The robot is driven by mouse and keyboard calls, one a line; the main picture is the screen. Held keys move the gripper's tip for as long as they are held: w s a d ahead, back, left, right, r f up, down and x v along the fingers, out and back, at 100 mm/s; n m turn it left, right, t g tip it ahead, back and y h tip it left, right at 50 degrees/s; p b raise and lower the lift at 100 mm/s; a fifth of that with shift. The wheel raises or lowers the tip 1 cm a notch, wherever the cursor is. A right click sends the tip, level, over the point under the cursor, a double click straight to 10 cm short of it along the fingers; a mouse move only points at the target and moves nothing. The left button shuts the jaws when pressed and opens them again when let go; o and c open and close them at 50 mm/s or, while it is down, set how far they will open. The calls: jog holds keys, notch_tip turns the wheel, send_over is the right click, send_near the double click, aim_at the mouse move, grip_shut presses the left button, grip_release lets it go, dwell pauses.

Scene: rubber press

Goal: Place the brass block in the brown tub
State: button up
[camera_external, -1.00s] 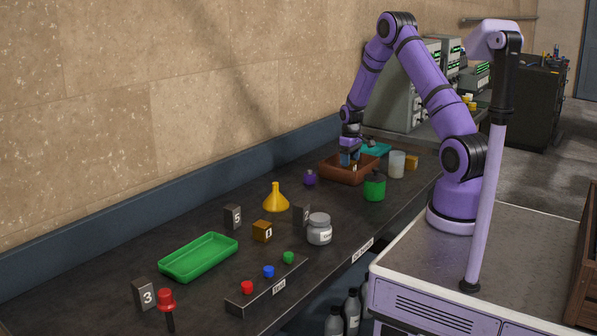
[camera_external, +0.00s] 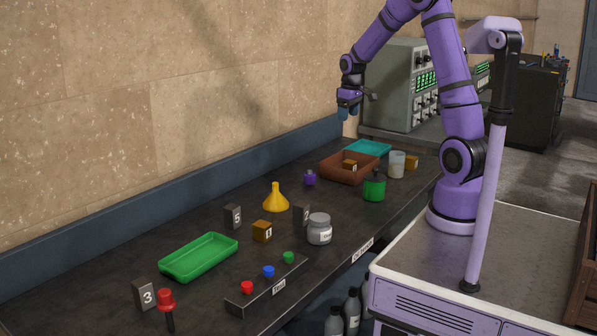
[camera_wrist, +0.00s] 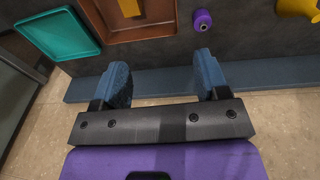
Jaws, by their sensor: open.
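A brass block (camera_external: 349,165) rests inside the brown tub (camera_external: 334,175) toward the far end of the bench. In the wrist view the brass block (camera_wrist: 129,7) shows at the top edge, partly cut off, within the brown tub (camera_wrist: 155,35). My gripper (camera_external: 348,113) is raised well above the tub, near the wall. In the wrist view my gripper (camera_wrist: 162,80) has its two blue fingers wide apart with nothing between them.
A teal tray (camera_external: 369,148) lies behind the tub. A purple bottle (camera_external: 310,178), green cup (camera_external: 374,189) and whitish beaker (camera_external: 397,164) stand around it. Another brass block (camera_external: 262,231) sits mid-bench near a yellow funnel (camera_external: 275,200), and a further yellowish block (camera_external: 411,162) lies beyond the beaker.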

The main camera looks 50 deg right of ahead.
jog(key=s+a+r+t, duration=0.2)
jog(key=s+a+r, duration=0.9)
jog(key=a+r, duration=0.15)
jog(key=s+a+r+t, duration=0.1)
jog(key=s+a+r, duration=0.1)
jog(key=s, duration=0.7)
jog(key=s+a+r+t, duration=0.1)
jog(key=s+a, duration=0.4)
jog(key=s, duration=0.4)
jog(key=shift+s+r, duration=0.15)
jog(key=shift+r, duration=0.25)
